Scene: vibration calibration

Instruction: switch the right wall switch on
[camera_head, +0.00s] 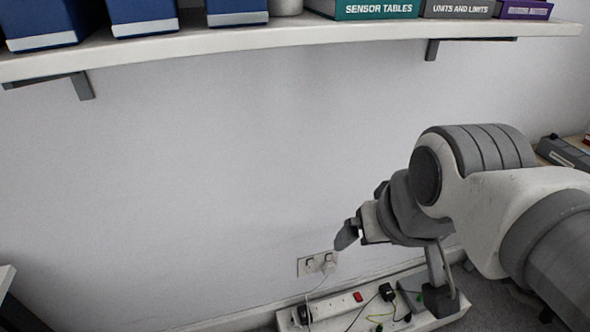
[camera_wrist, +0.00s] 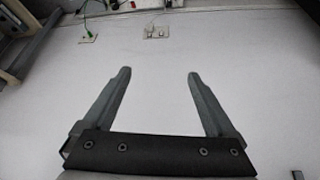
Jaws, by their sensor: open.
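A wall plate (camera_head: 303,267) with two small switches is low on the wall in the head view. Its right switch (camera_head: 328,258) sits just above a white plug with a white cable; whether it is on or off is too small to tell. My gripper (camera_head: 345,238) is up and to the right of the plate, apart from it. In the wrist view my gripper (camera_wrist: 158,76) is open and empty, its two fingers spread before the wall. Beyond them a wall plate (camera_wrist: 156,35) shows near the top, and another plate (camera_wrist: 87,39) with a green lead is to its left.
A shelf (camera_head: 300,32) with blue boxes and labelled binders runs above. Below the plate a white trough (camera_head: 440,318) holds a power strip (camera_head: 322,309) with a red switch, and cables. The wall (camera_head: 200,170) between shelf and plate is bare.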

